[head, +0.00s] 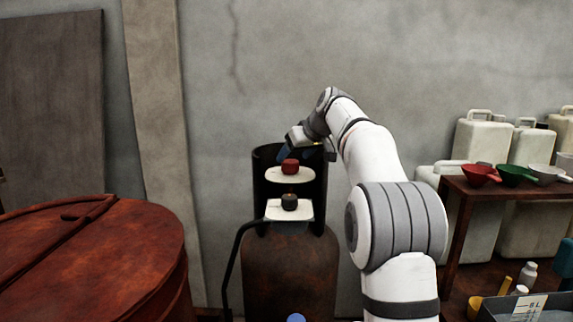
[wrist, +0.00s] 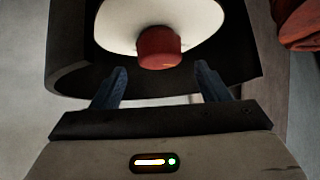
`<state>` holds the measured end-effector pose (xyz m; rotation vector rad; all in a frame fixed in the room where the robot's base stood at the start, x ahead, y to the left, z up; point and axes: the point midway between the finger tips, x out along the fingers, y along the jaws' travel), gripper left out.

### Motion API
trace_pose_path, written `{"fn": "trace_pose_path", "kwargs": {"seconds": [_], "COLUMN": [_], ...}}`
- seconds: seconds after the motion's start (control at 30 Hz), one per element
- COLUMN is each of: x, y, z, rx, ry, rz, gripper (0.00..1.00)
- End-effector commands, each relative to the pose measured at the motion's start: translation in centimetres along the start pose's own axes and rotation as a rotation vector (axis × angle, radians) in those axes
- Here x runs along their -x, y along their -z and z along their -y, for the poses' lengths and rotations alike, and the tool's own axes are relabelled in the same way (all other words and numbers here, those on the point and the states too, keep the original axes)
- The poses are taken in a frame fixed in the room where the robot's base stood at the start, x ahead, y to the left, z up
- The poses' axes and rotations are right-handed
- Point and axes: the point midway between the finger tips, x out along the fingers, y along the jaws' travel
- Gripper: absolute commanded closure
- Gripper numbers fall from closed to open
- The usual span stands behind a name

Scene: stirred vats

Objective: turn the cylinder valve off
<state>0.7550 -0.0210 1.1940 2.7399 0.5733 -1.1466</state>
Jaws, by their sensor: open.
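The rusty brown gas cylinder (head: 290,275) stands in the middle of the head view, with a dark open collar (head: 262,185) around its top. A red knob (head: 290,167) sits on an upper white plate (head: 309,173), and a black knob (head: 289,201) sits on a lower white plate (head: 273,211). I cannot tell for sure which knob is the valve. My gripper (head: 284,153) is at the collar's top, close to the red knob. In the wrist view, the red knob (wrist: 159,48) lies ahead, between the lines of my gripper's (wrist: 161,72) two blue fingers, which are apart and empty.
A large rusty vat lid (head: 90,255) fills the left. A wooden table (head: 470,190) with red, green and white bowls stands at right, pale canisters (head: 480,140) behind it. A grey bin (head: 530,308) is at lower right. The wall is close behind the cylinder.

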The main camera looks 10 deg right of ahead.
Motion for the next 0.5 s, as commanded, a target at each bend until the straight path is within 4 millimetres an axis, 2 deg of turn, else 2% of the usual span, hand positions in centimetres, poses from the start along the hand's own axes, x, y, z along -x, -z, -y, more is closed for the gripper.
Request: {"fn": "trace_pose_path", "kwargs": {"seconds": [0.1,0.23,0.5], "x": [-2.1,-3.7,-4.6], "y": [-0.1,0.0,0.0], "z": [0.0,-0.1,-0.1], "rx": [-0.001,-0.001,-0.001], "ry": [0.001,-0.001,-0.002], "rz": [0.002,0.001,0.000], "gripper": [0.31,0.31,0.31]}}
